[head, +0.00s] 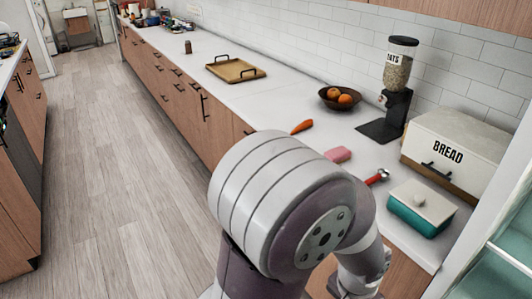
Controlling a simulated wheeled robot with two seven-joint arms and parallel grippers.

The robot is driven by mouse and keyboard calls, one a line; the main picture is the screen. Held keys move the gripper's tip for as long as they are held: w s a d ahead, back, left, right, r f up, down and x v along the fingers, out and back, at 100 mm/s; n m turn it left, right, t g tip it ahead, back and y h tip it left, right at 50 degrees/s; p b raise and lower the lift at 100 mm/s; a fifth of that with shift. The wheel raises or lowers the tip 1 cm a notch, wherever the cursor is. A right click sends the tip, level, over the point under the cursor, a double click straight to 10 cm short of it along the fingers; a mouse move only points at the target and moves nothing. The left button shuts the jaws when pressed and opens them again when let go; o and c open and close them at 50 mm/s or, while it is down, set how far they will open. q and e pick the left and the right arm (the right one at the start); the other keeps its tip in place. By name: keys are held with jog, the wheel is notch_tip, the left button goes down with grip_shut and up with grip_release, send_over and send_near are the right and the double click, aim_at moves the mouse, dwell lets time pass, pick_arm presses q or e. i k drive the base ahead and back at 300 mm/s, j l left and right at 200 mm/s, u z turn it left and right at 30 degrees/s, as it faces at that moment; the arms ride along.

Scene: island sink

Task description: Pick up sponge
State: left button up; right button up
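A pink block (338,154) that looks like the sponge lies on the white counter, partly hidden behind my arm. One of my arms fills the lower middle of the head view, its elbow raised in front of the counter edge and its lower links running down to the bottom edge. I cannot tell from this view which arm it is. No gripper fingers show, and nothing visible touches the pink block.
A carrot (302,126), a red-handled tool (378,177) and a teal butter dish (421,208) lie near the block. Behind stand a bread box (427,162), an oats dispenser (396,75) and a fruit bowl (327,101). A tray (216,66) lies farther left; the counter between is clear.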

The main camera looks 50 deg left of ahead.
aim_at(338, 155)
jog(key=u, duration=1.3)
jog(key=i+j+z, duration=0.1)
jog(key=i+j, duration=0.05)
jog(key=i, duration=0.05)
